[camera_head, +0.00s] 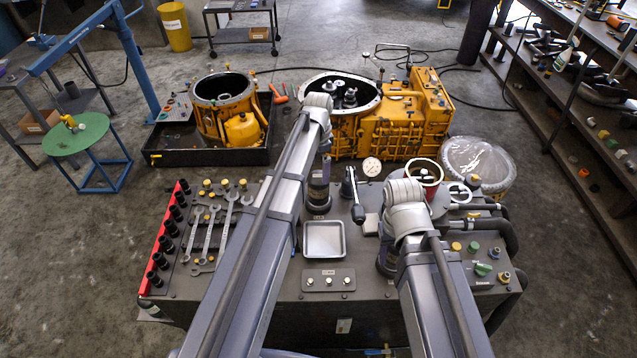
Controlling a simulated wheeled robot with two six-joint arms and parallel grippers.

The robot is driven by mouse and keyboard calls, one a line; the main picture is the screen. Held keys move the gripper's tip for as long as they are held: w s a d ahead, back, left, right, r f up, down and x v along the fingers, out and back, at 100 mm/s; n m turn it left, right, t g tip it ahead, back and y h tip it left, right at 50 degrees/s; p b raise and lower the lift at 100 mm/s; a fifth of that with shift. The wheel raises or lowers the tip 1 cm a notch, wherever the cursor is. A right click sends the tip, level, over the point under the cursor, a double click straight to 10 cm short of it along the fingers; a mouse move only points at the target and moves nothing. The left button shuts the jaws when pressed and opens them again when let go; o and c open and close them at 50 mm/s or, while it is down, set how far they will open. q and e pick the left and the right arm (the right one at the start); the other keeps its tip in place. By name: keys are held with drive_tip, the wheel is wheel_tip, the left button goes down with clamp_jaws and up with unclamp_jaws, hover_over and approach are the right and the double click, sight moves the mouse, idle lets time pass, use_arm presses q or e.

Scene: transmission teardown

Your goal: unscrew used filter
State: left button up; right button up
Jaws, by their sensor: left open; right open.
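No part is clearly marked as the used filter, and I cannot tell which it is. A rounded yellow canister (243,130) sits on the side of the yellow round housing (222,88) in the black tray at the back left. My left gripper (319,206) points down over the bench, just behind the square metal tray, apart from the canister. My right gripper (385,269) points down over the bench to the right of that tray, partly covered by my own arm. Both are open, with nothing seen in them; their fingertips are small and hard to see.
The bench (265,285) carries wrenches (212,232), a red socket rail (160,240), a square metal tray (324,239) and hoses at right. Behind it stands a large yellow transmission casing (405,120).

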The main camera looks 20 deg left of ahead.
sight(319, 176)
use_arm(q)
drive_tip(key=shift+f+b, duration=2)
drive_tip(key=shift+f, duration=0.75)
use_arm(e)
drive_tip(key=shift+f, duration=2.8)
use_arm(q)
drive_tip(key=shift+c, duration=0.2)
clamp_jaws()
drive_tip(key=n, duration=0.4)
drive_tip(key=shift+n, duration=0.4)
drive_tip(key=shift+n, duration=2)
